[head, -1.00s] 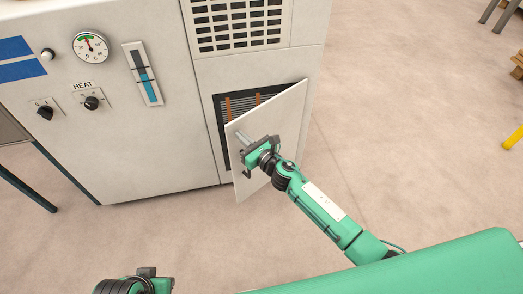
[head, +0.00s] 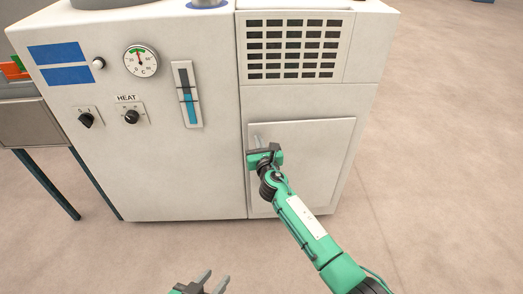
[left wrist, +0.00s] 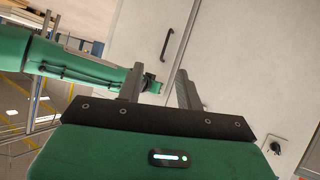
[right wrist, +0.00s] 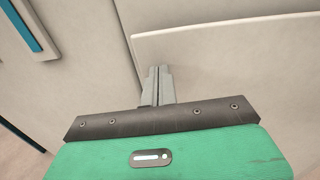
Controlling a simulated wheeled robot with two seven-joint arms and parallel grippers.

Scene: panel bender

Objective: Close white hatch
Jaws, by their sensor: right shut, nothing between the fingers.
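The white hatch (head: 315,165) is at the lower right of the machine front in the head view. It looks flush with its frame, with no dark opening showing. My right gripper (head: 257,140) is at the hatch's upper left edge. Its fingers are together and empty in the right wrist view (right wrist: 160,75), which shows the hatch's pale panel (right wrist: 240,70) beside them. Whether the fingertips touch it, I cannot tell. My left gripper (head: 207,279) is low in the head view, open and empty, away from the hatch. Its spread fingers show in the left wrist view (left wrist: 156,82).
The machine front (head: 180,165) carries a gauge (head: 141,61), knobs (head: 130,117) and a vent grille (head: 293,48) above the hatch. A dark bar handle (left wrist: 168,45) shows in the left wrist view. The floor (head: 440,170) to the right is clear.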

